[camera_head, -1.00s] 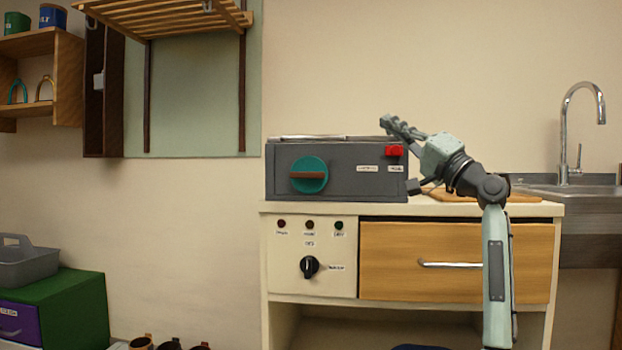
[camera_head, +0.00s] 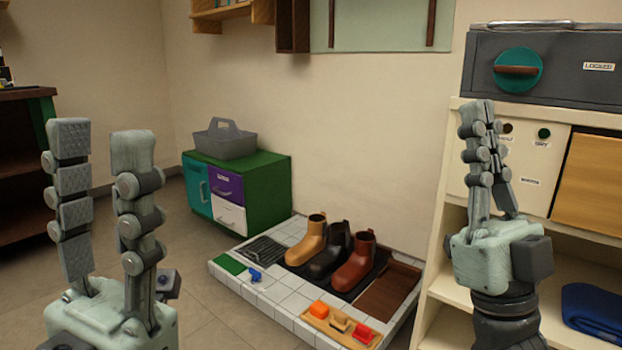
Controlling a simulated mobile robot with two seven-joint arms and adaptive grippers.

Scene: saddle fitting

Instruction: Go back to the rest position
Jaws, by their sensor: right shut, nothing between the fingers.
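My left gripper (camera_head: 100,155) is upright at the left of the head view. Its two fingers stand apart with nothing between them. My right gripper (camera_head: 483,115) is upright at the right, in front of the cream cabinet (camera_head: 452,190). Its fingers are together at the tips and hold nothing. It hides part of the cabinet's control panel.
A low tiled platform (camera_head: 285,300) on the floor carries several boots (camera_head: 355,262) and a small wooden tray (camera_head: 318,325). A green chest (camera_head: 265,185) with a grey caddy (camera_head: 225,140) stands behind. Bare floor (camera_head: 205,310) lies left of the platform. A grey box with a teal knob (camera_head: 518,70) tops the cabinet.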

